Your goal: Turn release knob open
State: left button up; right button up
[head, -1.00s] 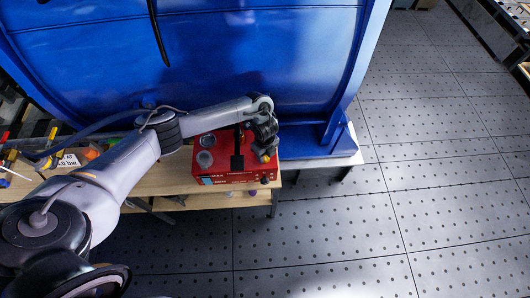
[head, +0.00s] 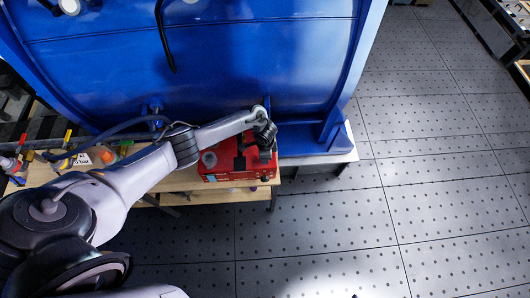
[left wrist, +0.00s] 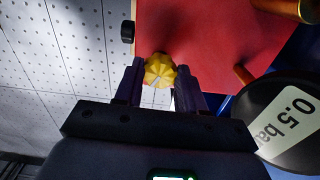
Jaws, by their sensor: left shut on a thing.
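The yellow, ribbed release knob (left wrist: 160,71) sits at the edge of a red box (left wrist: 205,35) in the left wrist view. My left gripper (left wrist: 160,76) has one dark finger on each side of the knob and is shut on it. In the head view the red box (head: 210,178) stands on a wooden bench, and my left gripper (head: 266,150) reaches down at its right end. The knob is hidden there behind the gripper. My right gripper is in neither view.
A large blue tank (head: 240,65) stands behind the bench (head: 185,184). Tools and small parts crowd the bench's left. Perforated floor (head: 430,190) at right is clear.

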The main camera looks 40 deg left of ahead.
pick_arm(q)
jog(key=n+p, duration=0.3)
jog(key=n, duration=0.3)
jog(key=shift+d+r, duration=0.15)
jog(key=n+p, duration=0.2)
jog(key=n, duration=0.2)
jog(key=shift+n, duration=0.6)
jog(key=o, duration=1.1)
jog(key=shift+c, duration=0.2)
notch_tip(320, 180, up, 11)
jog(key=p, duration=0.5)
jog(key=shift+f, duration=0.2)
